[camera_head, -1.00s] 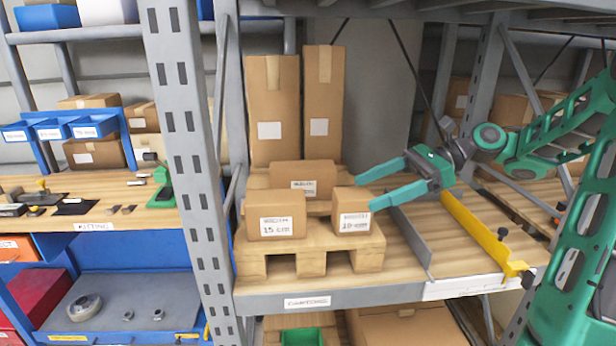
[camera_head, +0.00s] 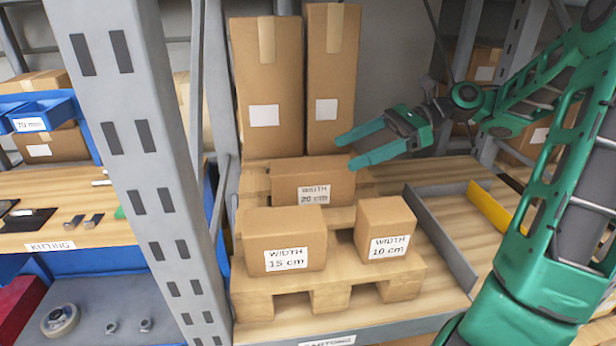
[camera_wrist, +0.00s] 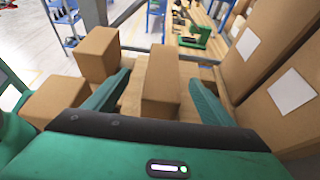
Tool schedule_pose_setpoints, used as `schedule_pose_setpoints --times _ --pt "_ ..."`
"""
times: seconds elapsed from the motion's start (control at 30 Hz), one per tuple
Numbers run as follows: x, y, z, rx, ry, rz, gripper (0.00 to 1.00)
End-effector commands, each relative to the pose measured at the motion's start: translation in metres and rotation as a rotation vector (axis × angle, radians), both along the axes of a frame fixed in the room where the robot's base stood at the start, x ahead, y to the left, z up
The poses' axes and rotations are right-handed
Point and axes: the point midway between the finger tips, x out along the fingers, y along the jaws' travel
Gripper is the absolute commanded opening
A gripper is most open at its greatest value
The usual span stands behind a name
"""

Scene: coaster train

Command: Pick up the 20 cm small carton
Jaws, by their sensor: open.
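The 20 cm small carton (camera_head: 295,186) is a brown box with a white label reading "WIDTH 20 cm". It rests on the wooden pallet (camera_head: 262,288), behind the 15 cm carton (camera_head: 262,230) and the 10 cm carton (camera_head: 386,214). My gripper (camera_head: 345,152) is open and empty, just above and behind the right end of the 20 cm carton. In the wrist view, a brown carton (camera_wrist: 161,75), which appears to be the 20 cm one, stands between the two spread green fingers of my gripper (camera_wrist: 160,90), lower than them. I cannot tell whether any finger touches it.
Two tall cartons (camera_head: 270,135) (camera_head: 330,130) stand at the back, close behind the 20 cm carton. A grey upright post (camera_head: 150,190) is on the left. A grey divider (camera_head: 440,240) and a yellow bar (camera_head: 490,208) lie to the right. The shelf between pallet and divider is narrow.

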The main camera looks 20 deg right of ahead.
Motion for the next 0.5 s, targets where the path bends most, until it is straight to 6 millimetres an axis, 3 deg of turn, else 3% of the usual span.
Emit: schedule_pose_setpoints --times 0.5 --pt "0.008 0.035 -0.018 0.0 0.001 -0.013 0.77"
